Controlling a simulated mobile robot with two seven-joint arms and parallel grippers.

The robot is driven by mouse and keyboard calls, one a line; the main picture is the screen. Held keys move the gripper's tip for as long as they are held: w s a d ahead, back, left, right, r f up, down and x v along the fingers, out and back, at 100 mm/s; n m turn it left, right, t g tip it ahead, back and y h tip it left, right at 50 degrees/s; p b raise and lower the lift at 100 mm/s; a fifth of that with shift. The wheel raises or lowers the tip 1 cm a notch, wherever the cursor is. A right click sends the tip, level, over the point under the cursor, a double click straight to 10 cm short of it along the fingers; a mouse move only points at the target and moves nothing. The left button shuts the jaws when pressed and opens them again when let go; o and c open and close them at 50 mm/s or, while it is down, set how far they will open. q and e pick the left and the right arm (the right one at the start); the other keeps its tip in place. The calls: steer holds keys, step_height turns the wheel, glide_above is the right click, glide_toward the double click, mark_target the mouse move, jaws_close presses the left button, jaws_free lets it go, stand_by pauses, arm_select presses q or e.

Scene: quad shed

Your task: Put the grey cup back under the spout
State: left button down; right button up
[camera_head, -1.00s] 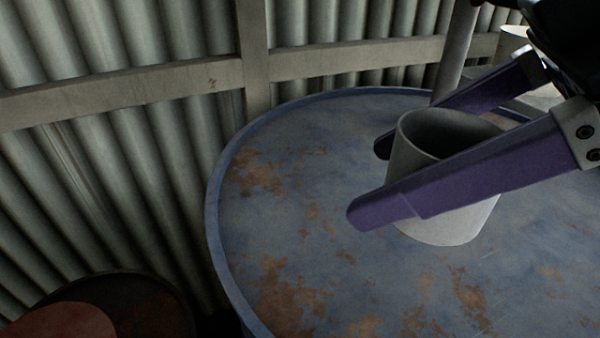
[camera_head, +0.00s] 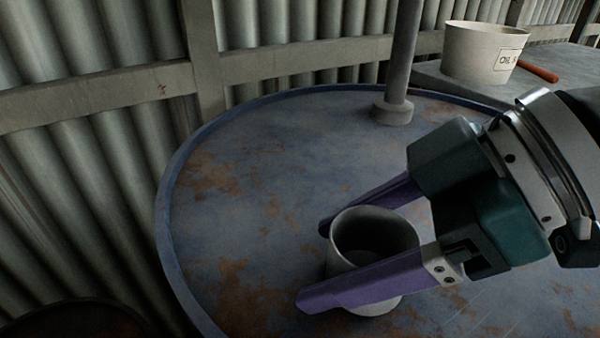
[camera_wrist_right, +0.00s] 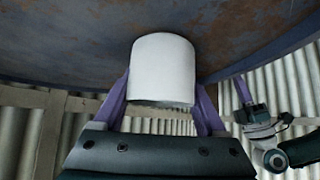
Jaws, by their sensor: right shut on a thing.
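The grey cup (camera_head: 375,234) is upright over the blue, rust-marked drum top (camera_head: 270,170), near its front. My right gripper (camera_head: 312,268) is shut on it, with one purple finger on each side. The cup's pale outer wall also shows between the fingers in the right wrist view (camera_wrist_right: 164,68). I cannot tell whether its base touches the drum. A grey upright pipe (camera_head: 402,55) with a round foot stands on the drum behind the cup. No spout shows in the head view. My left gripper (camera_wrist_right: 243,90) appears small in the right wrist view, its opening unclear.
A pale tub with lettering (camera_head: 482,52) stands on a grey surface at the back right, beside a reddish handle (camera_head: 538,70). A corrugated wall (camera_head: 90,150) with grey rails borders the drum on the left and back. The drum's left part is bare.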

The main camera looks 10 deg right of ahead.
steer(key=shift+f, duration=0.1)
steer(key=o, duration=1.4)
steer(key=shift+o, duration=0.2)
steer(key=shift+r, duration=0.2)
steer(key=p+v, duration=0.2)
steer(key=v, duration=1)
